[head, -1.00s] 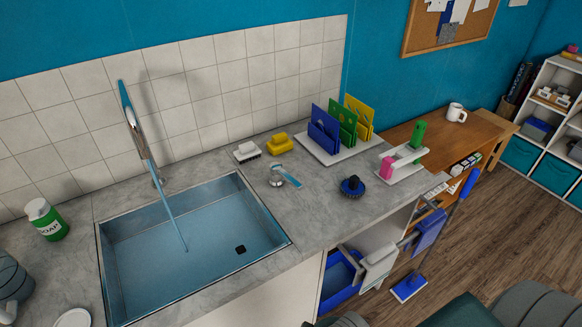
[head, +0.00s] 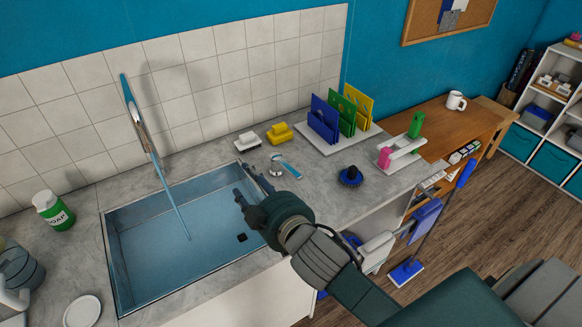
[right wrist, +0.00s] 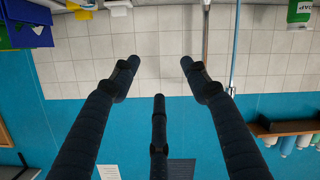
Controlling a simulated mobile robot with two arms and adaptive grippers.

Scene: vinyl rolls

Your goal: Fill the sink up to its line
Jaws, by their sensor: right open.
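The sink (head: 112,262) is a metal basin set in the grey counter. Its inside looks blue, and a small dark drain (head: 242,238) shows on its floor. A tall faucet (head: 134,110) stands behind it, and a thin blue stream (head: 174,205) runs down into the basin. I cannot make out a fill line or the water's depth. A tap with a light-blue lever (head: 288,168) is on the counter right of the sink. My right gripper (head: 241,193) is open and empty over the sink's right side, left of the lever; its spread fingers (right wrist: 160,66) show in the right wrist view.
Behind the tap are a white brush (head: 247,141) and a yellow sponge (head: 279,133). A rack with coloured boards (head: 325,118), a round blue brush (head: 351,176) and a white caddy (head: 402,158) stand farther right. A soap bottle (head: 54,211) and a plate (head: 82,311) are left.

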